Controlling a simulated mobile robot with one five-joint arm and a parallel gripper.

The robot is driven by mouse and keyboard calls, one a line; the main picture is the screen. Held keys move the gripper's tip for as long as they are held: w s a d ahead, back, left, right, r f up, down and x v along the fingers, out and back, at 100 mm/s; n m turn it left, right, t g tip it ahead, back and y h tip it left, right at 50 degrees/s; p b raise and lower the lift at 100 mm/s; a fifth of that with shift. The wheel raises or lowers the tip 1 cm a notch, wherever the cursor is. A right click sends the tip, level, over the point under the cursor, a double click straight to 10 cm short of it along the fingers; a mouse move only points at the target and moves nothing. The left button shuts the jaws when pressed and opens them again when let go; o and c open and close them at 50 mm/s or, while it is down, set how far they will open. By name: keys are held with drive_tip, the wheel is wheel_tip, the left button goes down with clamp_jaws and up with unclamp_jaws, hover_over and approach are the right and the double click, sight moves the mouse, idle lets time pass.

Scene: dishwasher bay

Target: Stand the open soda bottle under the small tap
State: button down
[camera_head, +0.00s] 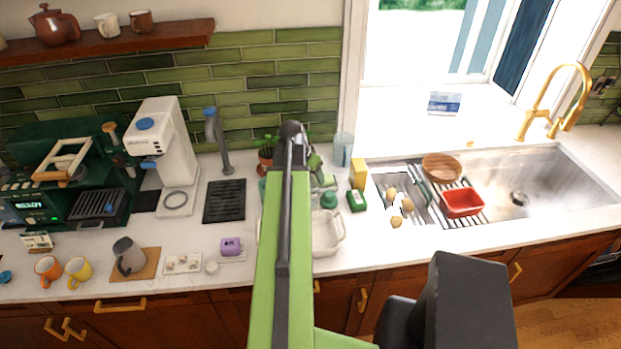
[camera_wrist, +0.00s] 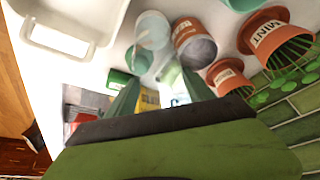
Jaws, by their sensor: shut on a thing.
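The small tap (camera_head: 215,135), grey with a blue top, stands by the tiled wall over a black slatted drip tray (camera_head: 224,201). The tray's top is clear. My gripper (camera_head: 322,180) is well to the right of the tap, above the counter beside the plants. In the wrist view its green fingers (camera_wrist: 165,78) are closed on a pale, see-through thing, which looks like the soda bottle (camera_wrist: 176,84). Most of it is hidden by the fingers and palm, so its mouth and tilt cannot be told.
Labelled terracotta herb pots (camera_wrist: 268,32) and a pale cup (camera_wrist: 152,30) crowd my gripper. A white rectangular dish (camera_head: 327,236) sits in front. A white coffee grinder (camera_head: 160,130) stands left of the tap, a purple mug (camera_head: 231,246) before the tray. The sink (camera_head: 520,180) lies right.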

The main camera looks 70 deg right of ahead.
drive_tip(key=shift+c, duration=1.9)
unclamp_jaws()
drive_tip(key=shift+f, duration=0.1)
drive_tip(key=p+v, duration=1.1)
drive_tip(key=v, duration=0.1)
